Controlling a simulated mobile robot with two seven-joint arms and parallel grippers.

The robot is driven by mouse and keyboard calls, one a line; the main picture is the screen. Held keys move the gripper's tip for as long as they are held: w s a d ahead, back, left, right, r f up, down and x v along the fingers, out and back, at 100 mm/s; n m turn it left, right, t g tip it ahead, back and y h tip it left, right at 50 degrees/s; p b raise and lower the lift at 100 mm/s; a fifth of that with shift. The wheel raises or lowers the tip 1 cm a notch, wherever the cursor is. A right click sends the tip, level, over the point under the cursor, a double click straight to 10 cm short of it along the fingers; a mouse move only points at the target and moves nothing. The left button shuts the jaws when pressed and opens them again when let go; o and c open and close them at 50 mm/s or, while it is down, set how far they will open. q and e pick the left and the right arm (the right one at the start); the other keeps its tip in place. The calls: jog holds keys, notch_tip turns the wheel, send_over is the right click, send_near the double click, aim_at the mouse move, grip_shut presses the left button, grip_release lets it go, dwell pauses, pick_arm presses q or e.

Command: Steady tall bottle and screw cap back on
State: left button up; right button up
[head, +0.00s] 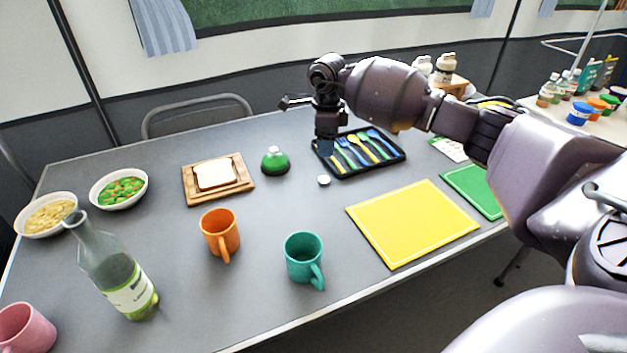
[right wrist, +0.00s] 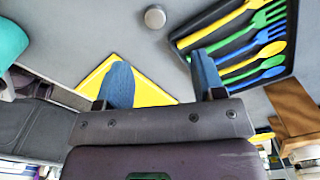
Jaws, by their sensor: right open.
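The tall bottle (head: 118,270) is clear glass with a pale label and some green at its base. It stands on the grey table at the front left in the head view, its neck top uncapped. A small round grey-white cap (head: 323,180) lies on the table in front of the cutlery tray; it also shows in the right wrist view (right wrist: 155,17). My right gripper (head: 325,148) points down above the table, just behind the cap in the head view. Its blue fingers (right wrist: 162,78) are apart with nothing between them. My left gripper is out of view.
A black cutlery tray (head: 395,163) lies beside my right gripper. A green dome-shaped thing (head: 275,161), orange mug (head: 220,233), teal mug (head: 304,257) and yellow board (head: 410,222) stand around the cap. Bare table lies between the mugs and the cap.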

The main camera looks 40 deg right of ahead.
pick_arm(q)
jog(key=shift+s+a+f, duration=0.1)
pick_arm(e)
jog(key=shift+r, duration=0.1)
jog(key=b, duration=0.1)
send_over(325, 177)
notch_tip(325, 177, down, 6)
jog(key=shift+r, duration=0.25)
jog(key=shift+f, duration=0.15)
jog(key=shift+a, duration=0.1)
